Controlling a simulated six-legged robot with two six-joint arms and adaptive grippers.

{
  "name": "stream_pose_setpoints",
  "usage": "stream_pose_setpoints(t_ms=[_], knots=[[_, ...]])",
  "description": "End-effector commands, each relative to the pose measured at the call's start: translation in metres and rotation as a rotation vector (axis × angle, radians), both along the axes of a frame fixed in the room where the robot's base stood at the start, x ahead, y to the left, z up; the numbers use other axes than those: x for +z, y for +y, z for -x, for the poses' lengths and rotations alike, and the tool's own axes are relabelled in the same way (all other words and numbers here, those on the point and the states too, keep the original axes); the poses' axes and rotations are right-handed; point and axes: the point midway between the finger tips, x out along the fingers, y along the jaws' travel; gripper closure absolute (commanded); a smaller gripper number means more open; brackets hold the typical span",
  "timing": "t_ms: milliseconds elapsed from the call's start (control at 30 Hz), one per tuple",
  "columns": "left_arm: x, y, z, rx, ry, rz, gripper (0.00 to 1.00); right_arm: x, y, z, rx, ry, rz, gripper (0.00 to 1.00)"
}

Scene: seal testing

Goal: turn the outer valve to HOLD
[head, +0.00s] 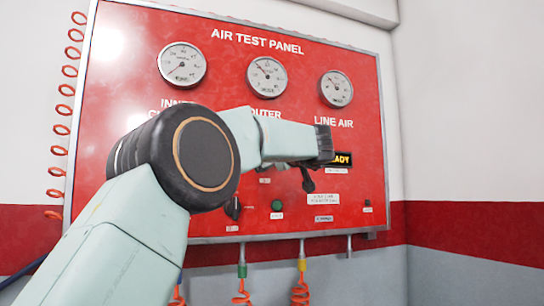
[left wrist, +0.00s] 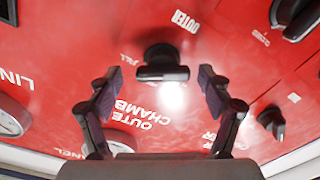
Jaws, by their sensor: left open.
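The outer valve (left wrist: 162,72) is a dark knob with a bar-shaped handle on the red panel, lying crosswise in the left wrist view. Upside-down "OUTER CHAMBER" lettering is beside it, with smaller labels around; I cannot read them all surely. My left gripper (left wrist: 160,84) is open, its two fingers on either side of the handle, with gaps visible on both sides. In the head view my left gripper (head: 318,158) is at the panel's lower right, and my arm hides part of the panel, including the outer valve. My right gripper is not in view.
The red air test panel (head: 225,70) carries three round gauges (head: 267,77). Other dark knobs (left wrist: 272,122) stand near the right finger and at the upper right (left wrist: 296,18) in the wrist view. A green button (head: 277,204) and orange coiled hoses (head: 300,290) are lower down.

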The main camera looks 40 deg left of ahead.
Motion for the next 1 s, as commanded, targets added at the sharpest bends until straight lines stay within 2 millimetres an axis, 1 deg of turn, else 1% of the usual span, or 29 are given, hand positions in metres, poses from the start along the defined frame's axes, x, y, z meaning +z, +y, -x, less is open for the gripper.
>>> stream_pose_setpoints(t_ms=[33, 133, 367, 400, 1000], knots=[[0.0011, 0.0037, -0.0018, 0.000, -0.001, 0.000, 0.21, 0.0025, 0.0000, -0.0001, 0.000, 0.000, 0.000, 0.41], [0.0009, 0.0068, -0.0035, 0.000, -0.001, -0.001, 0.21, 0.0031, 0.0000, -0.0001, 0.000, 0.000, 0.000, 0.41], [0.0002, 0.0076, -0.0037, 0.000, -0.002, -0.001, 0.21, 0.0025, 0.0000, 0.0000, 0.000, 0.000, 0.000, 0.41], [0.0001, 0.0076, -0.0036, 0.000, -0.001, -0.001, 0.22, 0.0025, 0.0000, 0.0001, 0.000, 0.000, 0.000, 0.41], [0.0012, 0.0073, -0.0031, 0.000, -0.002, -0.002, 0.73, 0.0025, 0.0000, 0.0000, 0.000, 0.000, 0.000, 0.41]])
